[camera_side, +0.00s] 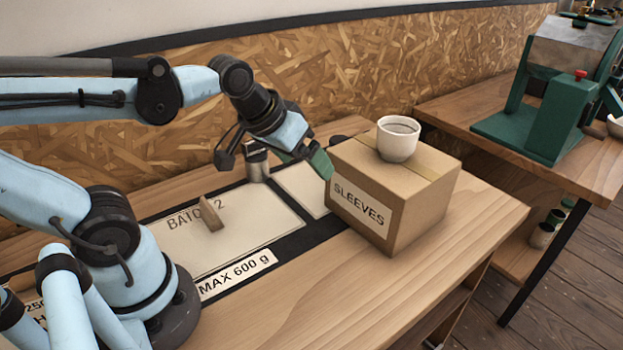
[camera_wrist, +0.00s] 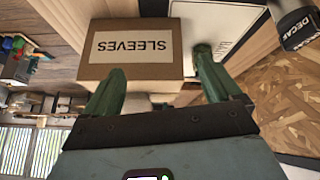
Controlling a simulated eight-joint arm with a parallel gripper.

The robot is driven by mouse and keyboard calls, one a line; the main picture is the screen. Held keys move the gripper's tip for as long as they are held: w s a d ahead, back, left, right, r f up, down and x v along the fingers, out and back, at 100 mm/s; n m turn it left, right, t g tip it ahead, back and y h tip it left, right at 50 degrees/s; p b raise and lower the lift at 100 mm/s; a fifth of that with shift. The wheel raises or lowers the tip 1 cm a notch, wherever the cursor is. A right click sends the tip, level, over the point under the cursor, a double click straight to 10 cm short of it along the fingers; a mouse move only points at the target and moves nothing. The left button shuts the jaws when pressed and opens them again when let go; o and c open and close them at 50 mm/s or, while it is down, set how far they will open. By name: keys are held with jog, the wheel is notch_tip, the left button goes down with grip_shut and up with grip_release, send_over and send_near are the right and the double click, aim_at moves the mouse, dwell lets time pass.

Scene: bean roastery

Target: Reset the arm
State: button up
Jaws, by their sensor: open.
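My gripper (camera_side: 318,162) is raised over the bench beside the left side of a cardboard box (camera_side: 418,218) labelled SLEEVES. A green fingertip appears close to the box's upper left edge in the side view; I cannot tell whether it touches. In the wrist view my gripper (camera_wrist: 159,62) has its two green fingers spread wide, with nothing between them. The box (camera_wrist: 130,72) shows beyond the fingers there, its label upside down.
A white cup (camera_side: 397,144) of dark liquid stands on the box. A wooden block (camera_side: 211,214) stands on the BATCH 2 mat (camera_side: 262,228). A metal container (camera_side: 257,164) is behind my gripper. A DECAF container (camera_wrist: 293,24) shows at the wrist view's upper right. The front bench strip is clear.

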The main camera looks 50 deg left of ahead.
jog(key=shift+s+d+f+m+t, duration=0.15)
jog(key=shift+s+f+m, duration=0.35)
jog(key=shift+m, duration=0.1)
jog(key=shift+s+d+f+m+t, duration=0.15)
jog(key=shift+s+f+m, duration=0.3)
jog(key=shift+m, duration=0.15)
dwell(0.5)
